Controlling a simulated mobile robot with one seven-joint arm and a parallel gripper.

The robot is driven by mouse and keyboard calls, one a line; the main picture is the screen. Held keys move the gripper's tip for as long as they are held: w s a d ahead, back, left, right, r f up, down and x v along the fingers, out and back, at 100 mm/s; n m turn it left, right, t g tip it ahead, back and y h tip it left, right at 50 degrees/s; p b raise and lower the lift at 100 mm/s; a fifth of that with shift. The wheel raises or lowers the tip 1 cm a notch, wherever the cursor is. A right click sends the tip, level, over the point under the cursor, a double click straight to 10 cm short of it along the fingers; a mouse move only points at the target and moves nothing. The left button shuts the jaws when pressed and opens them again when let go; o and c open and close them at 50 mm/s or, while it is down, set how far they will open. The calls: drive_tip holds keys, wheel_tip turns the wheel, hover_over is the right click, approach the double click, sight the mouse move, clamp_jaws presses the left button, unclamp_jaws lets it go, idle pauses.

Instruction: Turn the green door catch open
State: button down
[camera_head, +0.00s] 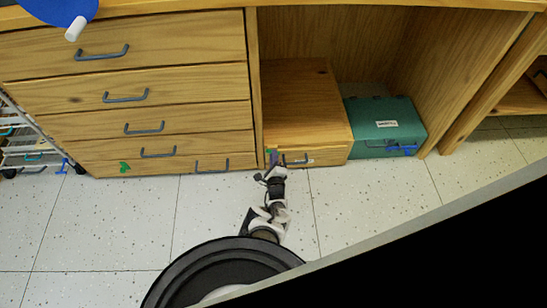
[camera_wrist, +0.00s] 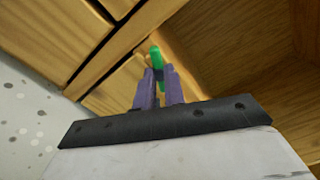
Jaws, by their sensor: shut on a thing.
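My gripper (camera_wrist: 160,74) has two purple fingers, and they are shut on the green door catch (camera_wrist: 155,54). The catch's upper end sticks out beyond the fingertips in the wrist view, and its lower part is hidden between them. In the head view my gripper (camera_head: 271,158) is low at the left front edge of a wooden box-like unit (camera_head: 305,95) with a dark handle. The catch is too small and covered there to make out clearly.
Another green catch (camera_head: 124,167) is on the drawer cabinet (camera_head: 130,90) to the left. A teal case (camera_head: 385,125) stands right of the wooden unit. A wire rack (camera_head: 35,145) is at far left. The speckled floor (camera_head: 120,220) in front is clear.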

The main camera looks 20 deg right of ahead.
drive_tip(key=n, duration=0.5)
idle(0.3)
drive_tip(key=c, duration=1.5)
unclamp_jaws()
